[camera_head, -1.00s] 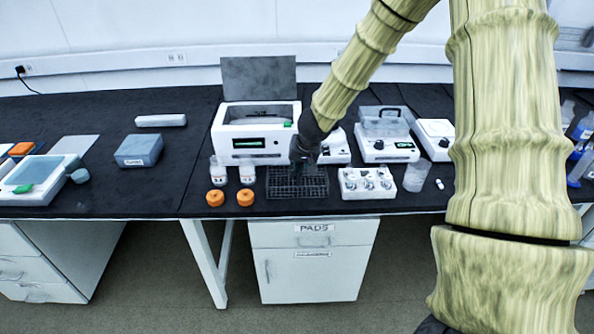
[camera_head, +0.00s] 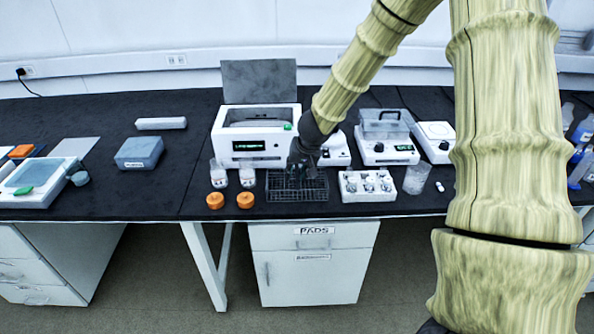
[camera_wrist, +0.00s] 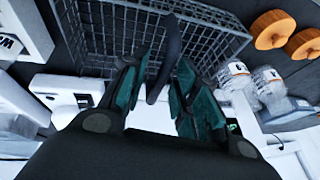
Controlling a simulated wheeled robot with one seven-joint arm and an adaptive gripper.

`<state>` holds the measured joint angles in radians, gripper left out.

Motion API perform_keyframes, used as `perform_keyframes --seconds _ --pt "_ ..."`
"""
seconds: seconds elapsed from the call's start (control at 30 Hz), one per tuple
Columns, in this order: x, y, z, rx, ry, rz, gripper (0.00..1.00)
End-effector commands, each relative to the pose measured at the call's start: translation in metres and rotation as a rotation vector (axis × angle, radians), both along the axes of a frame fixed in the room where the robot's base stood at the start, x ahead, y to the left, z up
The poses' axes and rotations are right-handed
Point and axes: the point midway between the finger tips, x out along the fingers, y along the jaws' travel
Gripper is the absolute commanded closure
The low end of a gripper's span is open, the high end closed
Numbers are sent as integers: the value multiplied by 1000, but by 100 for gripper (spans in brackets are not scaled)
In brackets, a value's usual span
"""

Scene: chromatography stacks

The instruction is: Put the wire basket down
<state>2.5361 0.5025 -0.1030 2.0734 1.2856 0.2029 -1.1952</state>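The dark wire basket (camera_head: 318,190) sits level, apparently on the black bench top, in front of the white instruments. In the wrist view its grid wall (camera_wrist: 92,38) fills the upper middle. My gripper (camera_head: 303,158) is directly above the basket, pointing down. In the wrist view my gripper (camera_wrist: 166,76) has its two teal-padded fingers apart, one on each side of a dark curved handle (camera_wrist: 171,50) of the basket. Gaps show beside the handle, so the fingers do not look closed on it. The head view is too small to show the fingertips clearly.
Two orange caps (camera_head: 245,200) and two clear jars (camera_head: 247,176) stand left of the basket. A white vial block (camera_head: 352,195) stands close on its right. An open-lidded white instrument (camera_head: 228,148) is behind. The bench front edge is near; bench space further left is free.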

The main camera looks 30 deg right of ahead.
Motion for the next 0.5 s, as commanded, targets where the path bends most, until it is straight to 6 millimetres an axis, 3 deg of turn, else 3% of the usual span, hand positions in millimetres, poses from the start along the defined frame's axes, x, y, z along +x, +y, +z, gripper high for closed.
perform_keyframes --seconds 0.5 --pt "-33 4 75 -3 0 1 70"
